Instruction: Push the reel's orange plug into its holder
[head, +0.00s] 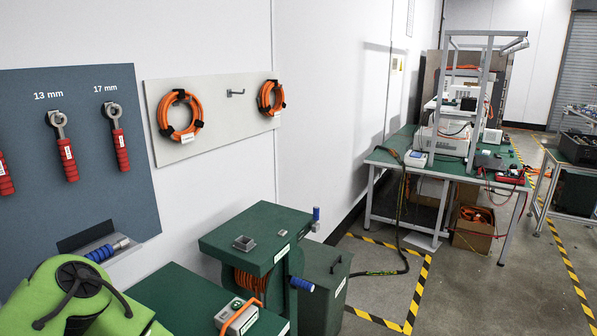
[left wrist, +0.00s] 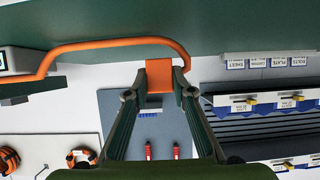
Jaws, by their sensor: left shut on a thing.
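The orange plug (left wrist: 159,76) is between the two fingertips of my left gripper (left wrist: 160,88) in the left wrist view, which is shut on it. An orange cable (left wrist: 100,44) arches beside the plug and runs to the left. In the head view the dark green reel stand (head: 268,222) holds wound orange cable (head: 250,284). A square grey open-topped fitting (head: 244,243) sits on its top, apparently the holder, and looks empty. The plug and left gripper cannot be made out in the head view. My right gripper is in neither view.
A small instrument (head: 228,318) with an orange cable over it stands on a green bench (head: 165,295). A lime-green thing (head: 40,290) with a black cap fills the lower left. Blue handles (head: 302,284) stick out from the reel. A green case (head: 325,270) stands behind it.

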